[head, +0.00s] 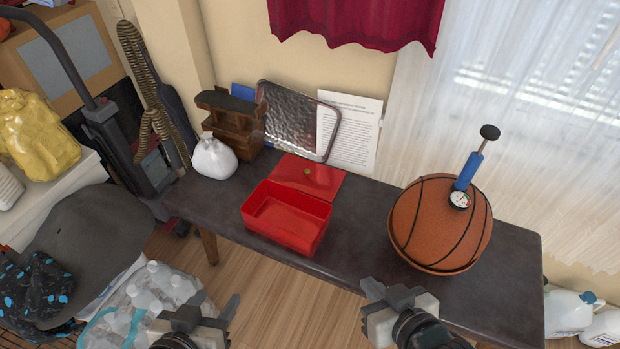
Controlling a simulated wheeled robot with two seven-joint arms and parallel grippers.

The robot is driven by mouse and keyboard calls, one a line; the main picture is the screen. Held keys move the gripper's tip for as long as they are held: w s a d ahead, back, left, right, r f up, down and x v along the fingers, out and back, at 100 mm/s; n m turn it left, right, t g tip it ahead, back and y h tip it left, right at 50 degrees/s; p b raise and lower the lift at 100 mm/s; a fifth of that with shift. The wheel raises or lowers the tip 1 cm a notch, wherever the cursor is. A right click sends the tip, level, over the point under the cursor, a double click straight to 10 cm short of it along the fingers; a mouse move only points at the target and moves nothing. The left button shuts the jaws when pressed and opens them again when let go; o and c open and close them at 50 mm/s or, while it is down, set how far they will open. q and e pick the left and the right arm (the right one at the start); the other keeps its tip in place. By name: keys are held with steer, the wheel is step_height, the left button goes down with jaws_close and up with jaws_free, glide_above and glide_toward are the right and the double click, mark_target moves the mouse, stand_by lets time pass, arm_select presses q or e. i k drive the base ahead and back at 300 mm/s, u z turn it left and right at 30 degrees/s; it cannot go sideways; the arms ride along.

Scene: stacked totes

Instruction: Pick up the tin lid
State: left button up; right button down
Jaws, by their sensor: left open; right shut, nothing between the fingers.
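The red tin (287,232) stands open and empty-looking on the dark bench. A flat red lid (318,180) with a small brass-coloured knob is right behind the tin, touching or nearly touching its back rim. I cannot tell whether it is joined to the tin or lies loose. My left gripper (215,302) is open and empty, in front of the bench and below-left of the tin in the head view. My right gripper (392,292) is shut with nothing in it, near the bench's front edge, right of the tin.
On the bench (360,230), a basketball (425,225) with a blue pump (468,172) stands right. A white bag (213,158), a brown wooden object (235,122), a metal tray (300,120) and paper (350,135) are behind. Bottles (160,290) are lower left.

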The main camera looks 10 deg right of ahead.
mark_target(315, 180)
steer(key=k, duration=0.65)
steer(key=z, duration=0.15)
steer(key=i, duration=0.85)
steer(key=u, duration=0.9)
steer(key=i, duration=0.35)
steer(key=u, duration=0.35)
